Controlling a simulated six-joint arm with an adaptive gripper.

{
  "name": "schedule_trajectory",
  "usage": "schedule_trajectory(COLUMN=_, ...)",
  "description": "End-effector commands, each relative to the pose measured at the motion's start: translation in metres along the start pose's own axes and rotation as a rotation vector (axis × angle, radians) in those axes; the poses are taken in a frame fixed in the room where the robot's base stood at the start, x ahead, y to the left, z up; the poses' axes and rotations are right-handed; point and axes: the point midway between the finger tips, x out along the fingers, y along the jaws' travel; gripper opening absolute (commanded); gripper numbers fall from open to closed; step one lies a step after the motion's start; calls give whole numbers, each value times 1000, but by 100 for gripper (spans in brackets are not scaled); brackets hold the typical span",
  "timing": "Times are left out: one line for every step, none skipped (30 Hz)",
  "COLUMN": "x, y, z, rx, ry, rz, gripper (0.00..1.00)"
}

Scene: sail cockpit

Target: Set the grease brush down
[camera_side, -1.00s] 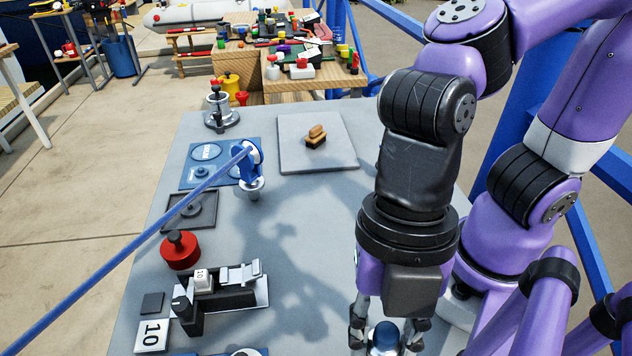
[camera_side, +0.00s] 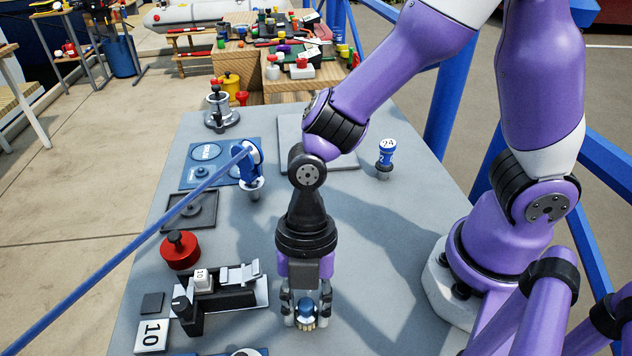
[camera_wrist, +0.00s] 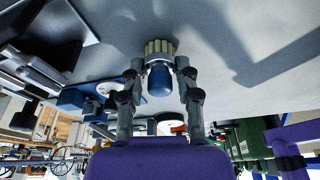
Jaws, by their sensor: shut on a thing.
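The grease brush (camera_side: 306,311) has a rounded blue handle and a pale bristle end. My gripper (camera_side: 306,318) is shut on it over the front part of the grey table, right of the black-and-silver fixture. In the wrist view the blue handle of the brush (camera_wrist: 159,82) sits between the two fingers (camera_wrist: 160,85), with the ribbed bristle end beyond the tips, against the grey table. I cannot tell whether the bristles touch the table.
The grey table (camera_side: 385,270) is clear to the right of my gripper. Left are the black-and-silver fixture (camera_side: 217,294), a red round knob (camera_side: 180,250) and a blue long-handled tool (camera_side: 150,220). A blue item marked 24 (camera_side: 387,152) stands behind. A pale square mat (camera_side: 290,130) is partly hidden.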

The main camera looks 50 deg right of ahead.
Motion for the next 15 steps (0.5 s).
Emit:
schedule_trajectory(x=0, y=0, z=0, rx=0, ry=0, rz=1, gripper=3)
schedule_trajectory(x=0, y=0, z=0, rx=0, ry=0, rz=1, gripper=2)
schedule_trajectory(x=0, y=0, z=0, rx=0, ry=0, rz=1, gripper=2)
schedule_trajectory(x=0, y=0, z=0, rx=0, ry=0, rz=1, gripper=2)
schedule_trajectory(x=0, y=0, z=0, rx=0, ry=0, rz=1, gripper=2)
schedule_trajectory(x=0, y=0, z=0, rx=0, ry=0, rz=0, gripper=2)
schedule_trajectory(x=1, y=0, z=0, rx=0, ry=0, rz=0, gripper=2)
schedule_trajectory(x=2, y=0, z=0, rx=0, ry=0, rz=-1, gripper=2)
schedule_trajectory(x=3, y=0, z=0, rx=0, ry=0, rz=0, gripper=42)
schedule_trajectory(x=2, y=0, z=0, rx=0, ry=0, rz=0, gripper=57)
schedule_trajectory(x=2, y=0, z=0, rx=0, ry=0, rz=0, gripper=66)
schedule_trajectory(x=2, y=0, z=0, rx=0, ry=0, rz=0, gripper=66)
schedule_trajectory(x=2, y=0, z=0, rx=0, ry=0, rz=0, gripper=66)
schedule_trajectory(x=2, y=0, z=0, rx=0, ry=0, rz=0, gripper=66)
schedule_trajectory(x=2, y=0, z=0, rx=0, ry=0, rz=0, gripper=66)
